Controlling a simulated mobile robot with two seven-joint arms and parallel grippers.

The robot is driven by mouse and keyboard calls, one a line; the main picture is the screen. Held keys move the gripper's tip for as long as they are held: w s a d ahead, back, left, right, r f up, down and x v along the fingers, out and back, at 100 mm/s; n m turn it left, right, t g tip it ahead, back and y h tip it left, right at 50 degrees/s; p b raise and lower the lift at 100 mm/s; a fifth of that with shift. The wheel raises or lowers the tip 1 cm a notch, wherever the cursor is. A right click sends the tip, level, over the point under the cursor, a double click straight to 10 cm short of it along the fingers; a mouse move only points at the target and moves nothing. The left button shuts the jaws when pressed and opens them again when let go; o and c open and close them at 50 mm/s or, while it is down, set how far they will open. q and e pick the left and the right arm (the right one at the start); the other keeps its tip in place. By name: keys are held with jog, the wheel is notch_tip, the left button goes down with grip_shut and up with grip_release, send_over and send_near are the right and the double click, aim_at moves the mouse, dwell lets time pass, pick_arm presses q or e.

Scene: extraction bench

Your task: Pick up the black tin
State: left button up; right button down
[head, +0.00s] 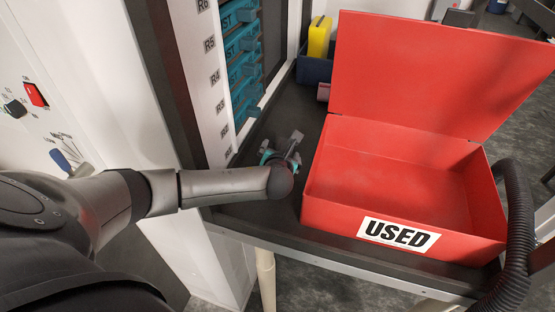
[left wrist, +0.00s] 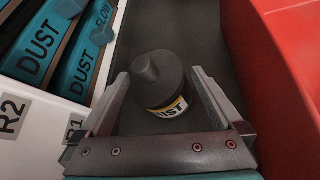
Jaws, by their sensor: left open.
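The black tin (left wrist: 160,82) stands on the dark bench in the left wrist view. It is round, with a raised knob on top and a yellow-and-white label on its side reading "UST", partly hidden. My left gripper (left wrist: 158,88) is open, with one finger on either side of the tin's near part; I cannot tell whether they touch it. In the head view my left gripper (head: 290,150) is low over the bench, between the rack and the red box, and the tin cannot be made out there. My right gripper is not in view.
An open red box (head: 400,170) labelled "USED" stands just right of the gripper, its lid raised. A rack with teal drawers (head: 238,40) is on the left. A yellow object (head: 319,37) sits in a blue bin (head: 313,71) behind. A black hose (head: 515,230) hangs at right.

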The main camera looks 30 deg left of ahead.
pick_arm(q)
jog(key=shift+c, duration=0.3)
jog(key=shift+s+f, duration=0.1)
jog(key=shift+f, duration=0.15)
grip_shut()
dwell(0.4)
jog(key=shift+a, duration=0.1)
